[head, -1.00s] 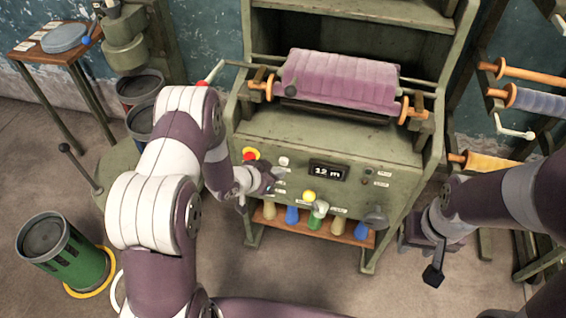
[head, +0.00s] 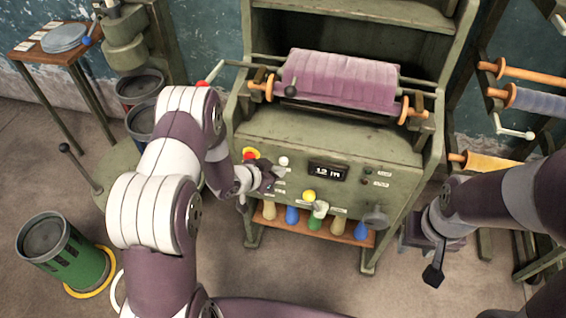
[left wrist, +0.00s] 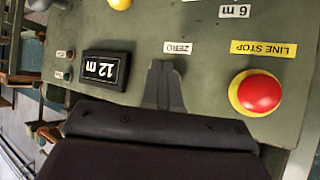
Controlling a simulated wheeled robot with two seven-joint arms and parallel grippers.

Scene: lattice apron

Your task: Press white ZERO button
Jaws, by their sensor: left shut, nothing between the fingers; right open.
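The white button (head: 284,161) is on the green machine's front panel, right of the red stop button (head: 249,153). My left gripper (head: 275,173) is shut and empty, just below and left of the white button in the head view. In the left wrist view, its fingertips (left wrist: 161,68) lie beside the ZERO label (left wrist: 177,48). The white button is hidden there behind my gripper, and I cannot tell whether they touch. The display (head: 327,172) reads 12 m. My right gripper (head: 433,275) is open and empty, right of the machine.
The red LINE STOP button (left wrist: 259,93) is close beside my left gripper. A roll of purple cloth (head: 340,80) lies above. A rack of rolls stands at right.

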